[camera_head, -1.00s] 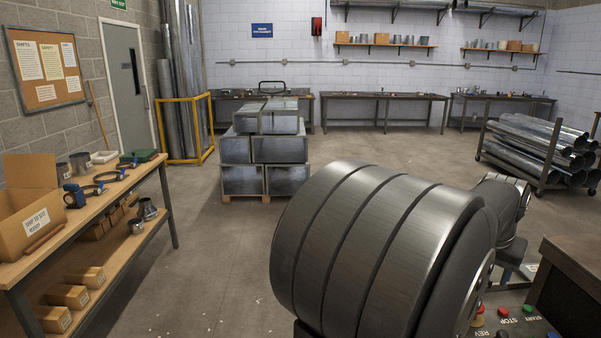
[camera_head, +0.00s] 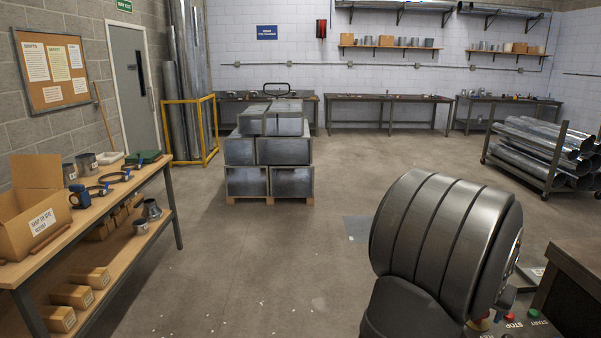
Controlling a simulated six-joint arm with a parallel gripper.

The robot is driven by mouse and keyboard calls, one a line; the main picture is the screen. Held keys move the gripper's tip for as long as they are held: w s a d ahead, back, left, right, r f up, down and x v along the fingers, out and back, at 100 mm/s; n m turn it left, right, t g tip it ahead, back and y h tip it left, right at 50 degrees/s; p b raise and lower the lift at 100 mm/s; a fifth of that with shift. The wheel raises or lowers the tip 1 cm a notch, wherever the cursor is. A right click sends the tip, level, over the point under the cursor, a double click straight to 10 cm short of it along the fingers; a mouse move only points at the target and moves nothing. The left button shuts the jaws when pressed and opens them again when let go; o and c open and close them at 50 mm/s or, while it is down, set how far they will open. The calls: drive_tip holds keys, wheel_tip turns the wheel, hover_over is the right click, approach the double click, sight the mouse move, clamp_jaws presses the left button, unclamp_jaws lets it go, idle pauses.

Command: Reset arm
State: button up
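My arm shows at the lower right as a large grey ribbed joint housing with a dark link below it. My gripper is not in view; it is hidden behind the arm or outside the picture. The arm joint stands in front of the control panel (camera_head: 522,325), hiding part of it. No duct piece shows in a grip.
A workbench (camera_head: 95,215) with an open cardboard box (camera_head: 38,222) stands at the left. Stacked metal duct blocks (camera_head: 268,150) stand mid-floor on a pallet. A cart of metal tubes (camera_head: 545,155) is at the right. A dark-topped table edge (camera_head: 578,265) is close at lower right. The central floor is clear.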

drive_tip(key=shift+r, duration=0.55)
drive_tip(key=v, duration=1.8)
drive_tip(key=x, duration=1.9)
drive_tip(key=shift+s+a+f, duration=0.15)
drive_tip(key=shift+f, duration=0.05)
drive_tip(key=v, duration=1.8)
drive_tip(key=w+a+m+g+h, duration=0.2)
drive_tip(key=w+a+m+g, duration=0.1)
drive_tip(key=w+m, duration=0.4)
drive_tip(key=shift+f+m+g, duration=0.2)
drive_tip(key=shift+m+g, duration=0.3)
drive_tip(key=shift+m, duration=1.2)
drive_tip(key=shift+a, duration=0.15)
